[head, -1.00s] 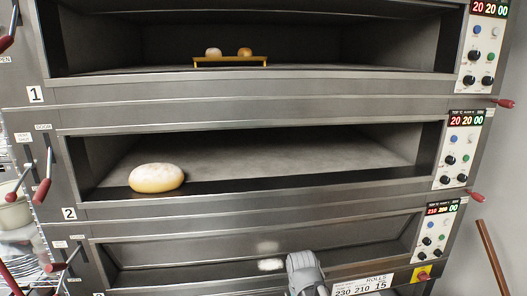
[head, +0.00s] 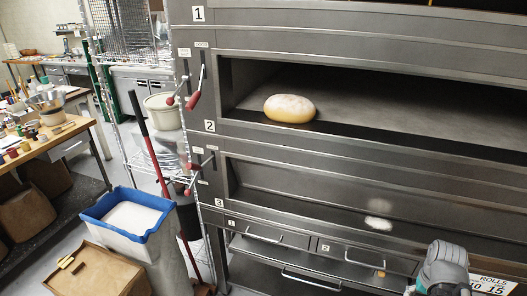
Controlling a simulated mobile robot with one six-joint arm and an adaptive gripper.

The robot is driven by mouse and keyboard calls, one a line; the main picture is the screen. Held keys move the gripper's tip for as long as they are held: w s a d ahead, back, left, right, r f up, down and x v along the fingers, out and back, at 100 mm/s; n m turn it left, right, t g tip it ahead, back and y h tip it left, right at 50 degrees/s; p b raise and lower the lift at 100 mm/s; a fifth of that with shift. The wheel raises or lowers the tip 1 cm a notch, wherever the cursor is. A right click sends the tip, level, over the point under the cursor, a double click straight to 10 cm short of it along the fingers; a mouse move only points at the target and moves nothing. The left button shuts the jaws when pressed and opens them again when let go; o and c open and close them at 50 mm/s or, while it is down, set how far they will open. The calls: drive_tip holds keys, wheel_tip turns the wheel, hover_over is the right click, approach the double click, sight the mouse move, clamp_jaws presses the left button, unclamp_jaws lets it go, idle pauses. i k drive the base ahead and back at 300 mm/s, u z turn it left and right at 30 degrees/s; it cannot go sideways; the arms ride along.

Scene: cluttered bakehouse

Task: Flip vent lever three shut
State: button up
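Deck three of the oven (head: 300,190), marked 3, is the lowest deck. Two red-knobbed levers are on the panel at its left edge. The left, lower one (head: 189,189) seems to be vent lever three, by its column. It slants down and left. The other lever (head: 196,167) is just above and right of it and leans left. Their labels are too small to read. A grey rounded part of my arm shows at the bottom right, well to the right of both levers. My gripper's fingers are not in view.
A blue-rimmed bin (head: 126,214), a red-handled pole (head: 150,150) and a wire rack (head: 140,165) crowd the area left of the levers. A cardboard box (head: 115,272) is on the floor. A loaf (head: 290,108) sits in deck two.

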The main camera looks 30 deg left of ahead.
sight(187, 193)
drive_tip(key=u, duration=1.55)
drive_tip(key=k, duration=0.9)
drive_tip(key=u, duration=0.25)
drive_tip(key=i, duration=0.8)
drive_tip(key=u, duration=0.05)
